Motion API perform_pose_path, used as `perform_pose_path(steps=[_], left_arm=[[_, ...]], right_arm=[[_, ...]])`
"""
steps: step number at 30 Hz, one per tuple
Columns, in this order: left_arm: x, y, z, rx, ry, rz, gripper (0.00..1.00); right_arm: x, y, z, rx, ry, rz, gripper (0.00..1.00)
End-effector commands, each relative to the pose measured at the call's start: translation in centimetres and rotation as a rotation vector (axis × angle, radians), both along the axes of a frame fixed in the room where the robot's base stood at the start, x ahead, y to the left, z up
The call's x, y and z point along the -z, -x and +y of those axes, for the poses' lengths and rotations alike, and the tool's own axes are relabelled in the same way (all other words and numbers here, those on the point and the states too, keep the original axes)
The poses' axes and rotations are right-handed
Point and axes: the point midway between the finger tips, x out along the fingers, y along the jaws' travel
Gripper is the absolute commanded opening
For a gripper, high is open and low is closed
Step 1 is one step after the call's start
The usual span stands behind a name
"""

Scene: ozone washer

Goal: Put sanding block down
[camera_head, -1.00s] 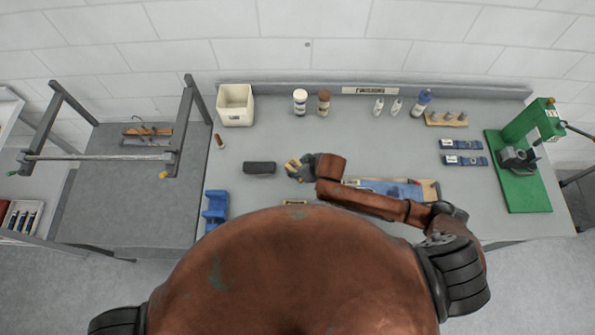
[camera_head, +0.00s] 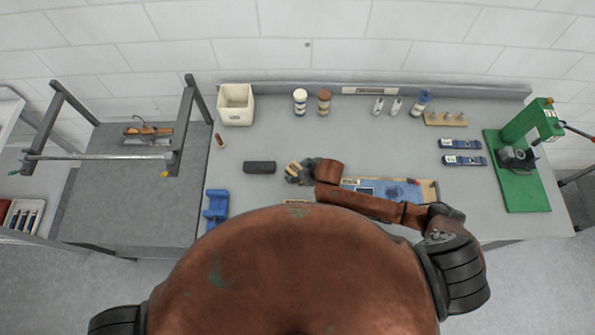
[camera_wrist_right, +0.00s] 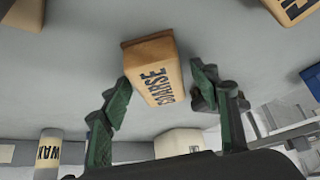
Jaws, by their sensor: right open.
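The sanding block (camera_wrist_right: 155,70) is tan with a brown layer on one face and is lettered COARSE. In the right wrist view it lies between the spread green-padded fingers of my right gripper (camera_wrist_right: 165,110), with a gap on each side. In the head view the sanding block (camera_head: 293,167) is small, at the tips of my right gripper (camera_head: 297,174), over the bench middle. My right gripper is open. The block appears to rest on the grey bench (camera_head: 340,135); its underside is hidden. My left gripper is not in view.
A dark block (camera_head: 259,167) lies just left of the sanding block. A white bin (camera_head: 236,105), jars and bottles stand along the back. A blue vise-like fixture (camera_head: 216,207) is at front left, a green press (camera_head: 525,175) at right. The bench behind the gripper is clear.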

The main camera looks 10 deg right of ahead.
Motion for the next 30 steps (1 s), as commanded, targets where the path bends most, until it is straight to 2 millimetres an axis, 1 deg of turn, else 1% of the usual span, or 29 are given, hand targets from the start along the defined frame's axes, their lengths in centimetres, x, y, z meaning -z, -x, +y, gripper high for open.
perform_pose_path(steps=[5, 8, 11, 18, 21, 25, 30], left_arm=[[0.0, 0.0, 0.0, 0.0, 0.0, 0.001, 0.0], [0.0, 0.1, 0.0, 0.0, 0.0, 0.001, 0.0], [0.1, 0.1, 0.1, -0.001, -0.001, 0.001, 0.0], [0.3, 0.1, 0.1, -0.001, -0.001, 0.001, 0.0], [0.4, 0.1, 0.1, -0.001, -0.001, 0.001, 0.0], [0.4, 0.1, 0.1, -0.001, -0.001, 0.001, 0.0], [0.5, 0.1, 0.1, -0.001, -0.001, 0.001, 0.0]], right_arm=[[-0.2, 0.0, 0.0, -0.001, 0.0, -0.001, 0.56], [-0.8, 0.3, -0.1, -0.001, -0.002, -0.001, 0.56], [-2.0, 0.9, -0.7, 0.0, -0.001, -0.002, 0.56], [-6.4, 3.2, -2.1, 0.0, -0.002, -0.002, 0.56], [-7.9, 4.1, -2.7, -0.001, -0.002, -0.001, 0.56], [-9.4, 4.8, -3.2, 0.0, -0.001, -0.001, 0.56], [-10.3, 5.3, -3.5, 0.001, -0.001, -0.001, 0.56]])
